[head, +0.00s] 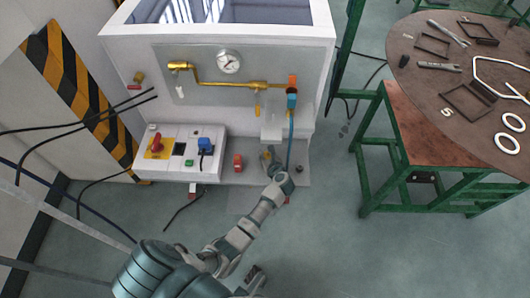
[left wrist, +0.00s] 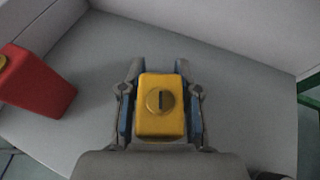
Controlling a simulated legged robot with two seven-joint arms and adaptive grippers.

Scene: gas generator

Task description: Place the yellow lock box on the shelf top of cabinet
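The yellow lock box (left wrist: 160,108), with a round slotted face, sits between the two fingers of my left gripper (left wrist: 160,112) in the left wrist view. The fingers stand close along both its sides; whether they press on it is unclear. In the head view my left gripper (head: 270,163) is at the low grey ledge in front of the cabinet (head: 215,47), and mostly hides the box. I cannot tell if the box rests on the surface below. The cabinet's upper part has a white top frame around a glossy panel.
A red block (left wrist: 38,82) stands left of the gripper; it also shows in the head view (head: 238,162). A control box (head: 180,152) is further left. A blue hose (head: 290,135) hangs right of the gripper. A round table (head: 440,95) stands at the right.

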